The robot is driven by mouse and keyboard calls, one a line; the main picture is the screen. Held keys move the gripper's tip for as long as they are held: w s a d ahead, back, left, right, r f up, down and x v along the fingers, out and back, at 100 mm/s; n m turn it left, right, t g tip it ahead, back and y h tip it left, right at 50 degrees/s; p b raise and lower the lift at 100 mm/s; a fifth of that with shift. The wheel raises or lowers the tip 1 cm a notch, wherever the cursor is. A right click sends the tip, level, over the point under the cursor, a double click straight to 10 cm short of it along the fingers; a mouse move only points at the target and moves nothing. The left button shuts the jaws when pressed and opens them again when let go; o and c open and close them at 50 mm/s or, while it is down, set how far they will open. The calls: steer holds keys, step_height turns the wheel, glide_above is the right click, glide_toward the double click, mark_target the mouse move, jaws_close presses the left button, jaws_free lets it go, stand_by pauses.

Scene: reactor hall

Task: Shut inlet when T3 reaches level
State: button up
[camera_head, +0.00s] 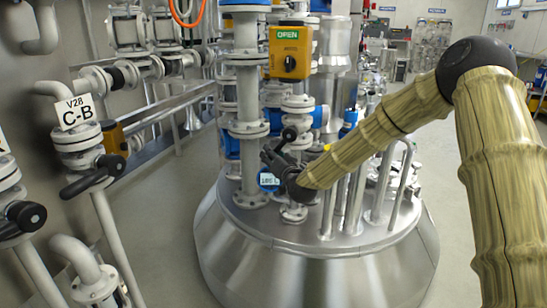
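A steel tank with a conical top (320,262) stands in the middle, with pipes and valves on its flat lid. No T3 label is legible on it. A small round blue-rimmed display (268,180) sits low among the lid pipes; its digits look like about 185 L but are too small to be sure. An orange actuator box (291,53) with a black knob carries a green OPEN sign. My gripper (268,157) is dark and stands over the lid just above the display. Dark valve parts behind it hide its finger gap, and I cannot tell whether it touches anything.
A white pipe valve (77,140) labelled V28 C-B, with a black handle, stands at the left. Another black-handled valve (24,217) is at the left edge. Vertical pipes crowd the lid around my forearm. Grey floor (165,225) is clear left of the tank.

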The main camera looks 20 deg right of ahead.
jaws_close()
steer(key=shift+w+a+r+m+t+b, duration=0.4)
steer(key=shift+a+m+t+b, duration=0.25)
steer(key=shift+m+b, duration=0.35)
step_height(320, 180, up, 8)
steer(key=w+a+m+t+h+b, duration=0.1)
steer(key=m+t+h+b, duration=0.3)
steer(key=m, duration=0.6)
steer(key=shift+w+a+m+t+h+b, duration=0.35)
steer(key=shift+a+h+b, duration=0.3)
steer(key=shift+b, duration=0.35)
